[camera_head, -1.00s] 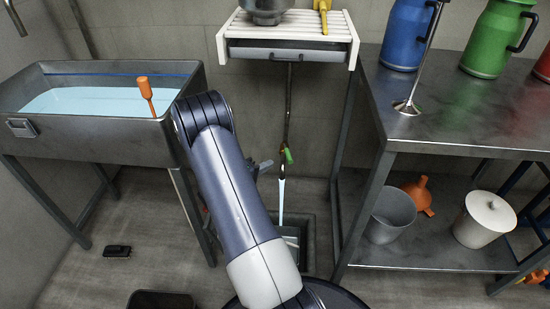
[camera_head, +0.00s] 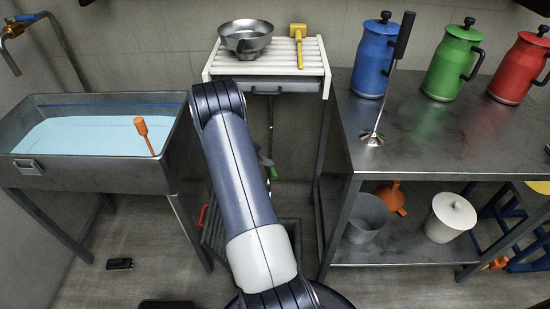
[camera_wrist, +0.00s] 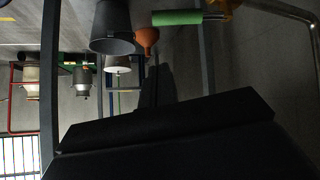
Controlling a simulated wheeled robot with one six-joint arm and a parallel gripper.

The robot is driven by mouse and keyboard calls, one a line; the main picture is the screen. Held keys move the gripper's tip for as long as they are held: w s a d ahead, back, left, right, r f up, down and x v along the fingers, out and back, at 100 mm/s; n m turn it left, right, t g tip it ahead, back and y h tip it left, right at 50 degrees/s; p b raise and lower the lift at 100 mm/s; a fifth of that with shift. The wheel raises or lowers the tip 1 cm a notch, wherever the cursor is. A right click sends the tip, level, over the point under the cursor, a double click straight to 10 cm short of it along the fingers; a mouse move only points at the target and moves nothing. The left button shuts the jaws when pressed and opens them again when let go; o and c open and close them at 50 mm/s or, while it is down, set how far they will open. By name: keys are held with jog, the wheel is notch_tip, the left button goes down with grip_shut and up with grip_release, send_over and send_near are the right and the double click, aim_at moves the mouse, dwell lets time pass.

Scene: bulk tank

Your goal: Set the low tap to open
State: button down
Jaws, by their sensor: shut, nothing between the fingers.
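The low tap's green handle (camera_wrist: 177,17) shows near the top of the wrist view, beside a brass-coloured body (camera_wrist: 222,6). In the head view a small bit of green (camera_head: 267,161) shows at the foot of the thin pipe (camera_head: 270,120), just right of my arm. The tap's outlet and any water under it are hidden there. My gripper (camera_wrist: 168,122) fills the lower wrist view as dark fingers, shut and empty. The green handle appears beyond the fingers, with no contact visible. My arm hides most of the gripper in the head view.
A sink (camera_head: 100,100) with an orange-handled tool (camera_head: 145,135) stands left. A slatted shelf (camera_head: 312,58) carries a steel strainer (camera_head: 247,38) and yellow mallet (camera_head: 299,42). A steel table (camera_head: 440,140) stands right, with a bucket (camera_head: 366,218) and funnel (camera_head: 391,197) below.

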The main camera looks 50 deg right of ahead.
aim_at(271, 170)
jog(key=shift+s+d+f+m+y+b, duration=0.2)
jog(key=shift+d+f+m+b, duration=0.4)
jog(key=shift+f, duration=0.5)
jog(key=shift+s+d+f+m+y+b, duration=0.2)
jog(key=shift+d+f+m, duration=0.15)
jog(key=shift+d+f, duration=0.6)
jog(key=shift+s+d+f+m+y+b, duration=0.15)
jog(key=shift+d+f+m+b, duration=0.3)
jog(key=shift+f, duration=0.85)
jog(key=shift+w+a+r+p, duration=0.1)
jog(key=shift+w+a+p, duration=0.25)
jog(key=shift+p, duration=0.25)
jog(key=shift+w+a, duration=0.2)
jog(key=shift+a, duration=0.1)
jog(key=shift+f, duration=0.2)
